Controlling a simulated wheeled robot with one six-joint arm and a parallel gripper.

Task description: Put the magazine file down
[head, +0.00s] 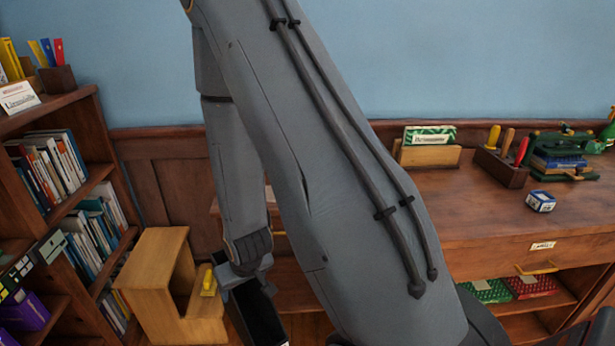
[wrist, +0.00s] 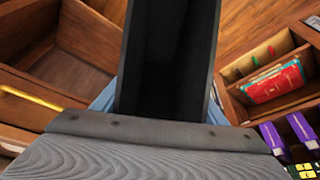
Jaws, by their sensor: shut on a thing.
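The black magazine file (head: 260,318) hangs low in the head view, below my wrist, with its lower part cut off by the frame edge. My gripper (head: 240,283) is shut on it near its upper end. In the wrist view the magazine file (wrist: 170,65) fills the upper middle, and I look into its dark, empty-looking inside. The bluish fingers of my gripper (wrist: 160,108) show at either side of it. My arm hides part of the scene behind, and I cannot tell what lies directly under the file.
A wooden step stool (head: 160,290) stands close left of the file, by a bookcase (head: 75,98) with books. A desk (head: 470,200) with small items stands right. The wrist view shows an empty wooden compartment (wrist: 75,65), a red book (wrist: 273,82) and purple boxes (wrist: 300,128).

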